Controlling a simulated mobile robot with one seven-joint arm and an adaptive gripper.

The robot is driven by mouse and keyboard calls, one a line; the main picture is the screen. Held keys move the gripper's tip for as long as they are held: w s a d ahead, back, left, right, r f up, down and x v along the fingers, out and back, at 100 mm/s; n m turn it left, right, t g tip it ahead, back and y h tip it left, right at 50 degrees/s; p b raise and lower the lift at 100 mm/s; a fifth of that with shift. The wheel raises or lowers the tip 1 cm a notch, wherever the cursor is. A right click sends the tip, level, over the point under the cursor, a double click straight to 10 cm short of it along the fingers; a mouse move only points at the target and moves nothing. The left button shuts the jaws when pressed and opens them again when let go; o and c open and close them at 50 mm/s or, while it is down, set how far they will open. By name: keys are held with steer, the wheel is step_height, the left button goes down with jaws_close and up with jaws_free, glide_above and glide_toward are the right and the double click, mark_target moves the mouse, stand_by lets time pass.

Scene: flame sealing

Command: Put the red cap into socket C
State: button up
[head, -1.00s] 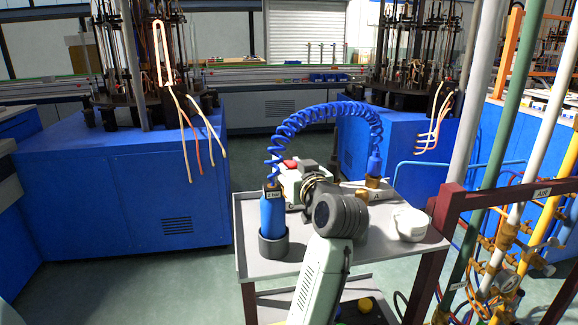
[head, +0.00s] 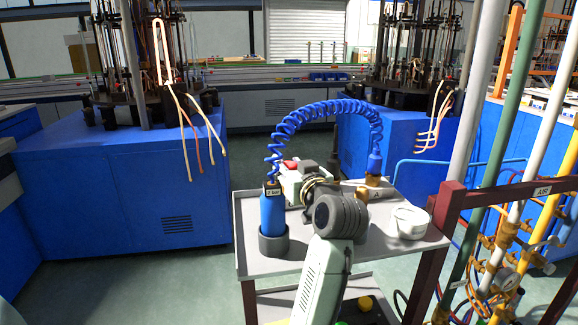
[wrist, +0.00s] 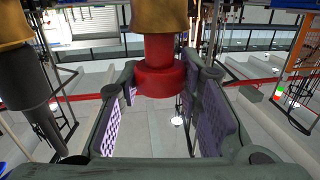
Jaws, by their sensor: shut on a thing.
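In the wrist view my gripper (wrist: 163,90) has one dark finger with a purple pad on each side of the red cap (wrist: 160,78). It is shut on the cap near the fingertips. The cap's narrow part meets a brass fitting (wrist: 160,14) directly above it in the picture; how far it goes in cannot be told. No letter shows on this fitting. In the head view my wrist hides the cap and fingers. A brass fitting (head: 372,182) marked A stands on the cart, under the end of the blue coiled hose (head: 330,106).
A second brass fitting and a dark cylinder (wrist: 28,80) show at left in the wrist view. On the cart (head: 390,249) stand a blue bottle (head: 272,222) in a grey holder, a white tub (head: 410,222) and a box with a red top part (head: 290,164). Pipes rise at right.

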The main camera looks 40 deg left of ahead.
steer(key=shift+f+b, duration=0.7)
steer(key=shift+f, duration=0.35)
stand_by(0.4)
steer(key=o, duration=0.9)
steer(key=shift+f, duration=0.1)
steer(key=shift+r+p, duration=3.65)
steer(key=shift+r, duration=0.95)
